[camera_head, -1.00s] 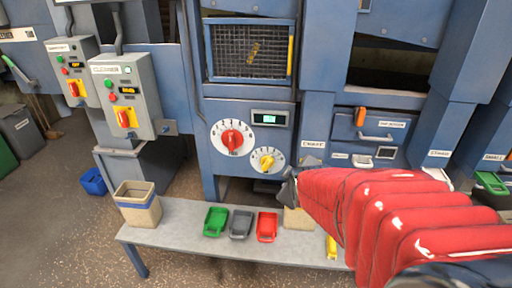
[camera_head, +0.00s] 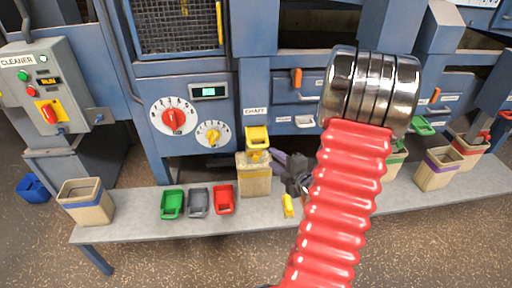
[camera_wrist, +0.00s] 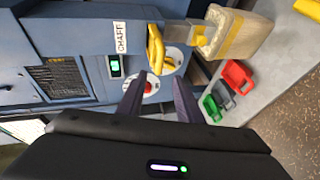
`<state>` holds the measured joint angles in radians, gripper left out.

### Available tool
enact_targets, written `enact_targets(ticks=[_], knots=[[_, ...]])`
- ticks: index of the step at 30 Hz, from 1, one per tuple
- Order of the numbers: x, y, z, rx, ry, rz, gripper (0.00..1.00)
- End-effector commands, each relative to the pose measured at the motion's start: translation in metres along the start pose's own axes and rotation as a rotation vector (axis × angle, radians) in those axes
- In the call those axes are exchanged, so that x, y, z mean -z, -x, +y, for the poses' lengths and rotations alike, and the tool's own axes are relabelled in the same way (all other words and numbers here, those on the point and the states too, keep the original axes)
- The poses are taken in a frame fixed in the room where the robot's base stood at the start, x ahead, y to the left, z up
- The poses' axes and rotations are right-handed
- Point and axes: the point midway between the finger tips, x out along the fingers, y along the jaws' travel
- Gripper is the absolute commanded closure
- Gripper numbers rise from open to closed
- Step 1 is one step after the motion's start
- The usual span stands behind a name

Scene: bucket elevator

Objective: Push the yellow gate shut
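The yellow gate (camera_head: 257,136) is on the blue machine front, under the CHAFF label and just above a tan sack with a yellow band (camera_head: 255,180). In the wrist view, the gate's yellow handle (camera_wrist: 155,48) stands out beside the CHAFF label, beyond my fingertips. My gripper (camera_head: 286,166) is right of the sack and a little below the gate, partly hidden by my red arm sleeve. In the wrist view, my gripper (camera_wrist: 158,88) has its two dark fingers apart with nothing between them. I see no contact with the gate.
A grey bench (camera_head: 140,220) holds green (camera_head: 172,204), grey (camera_head: 198,203) and red (camera_head: 223,199) scoops. A small yellow object (camera_head: 288,206) lies below my gripper. Dials (camera_head: 173,118) are left of the gate. Other sacks (camera_head: 438,170) stand at right.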

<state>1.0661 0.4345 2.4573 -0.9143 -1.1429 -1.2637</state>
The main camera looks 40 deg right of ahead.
Motion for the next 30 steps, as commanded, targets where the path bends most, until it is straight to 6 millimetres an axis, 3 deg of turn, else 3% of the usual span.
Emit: enact_targets(ticks=[6, 19, 23, 30], knots=[[-0.007, 0.011, -0.009, -0.059, 0.026, 0.024, 0.67], [-0.006, 0.009, -0.008, -0.063, 0.028, 0.027, 0.67], [-0.006, 0.002, -0.008, -0.062, 0.028, 0.028, 0.67], [-0.005, -0.028, -0.006, -0.063, 0.028, 0.029, 0.67]])
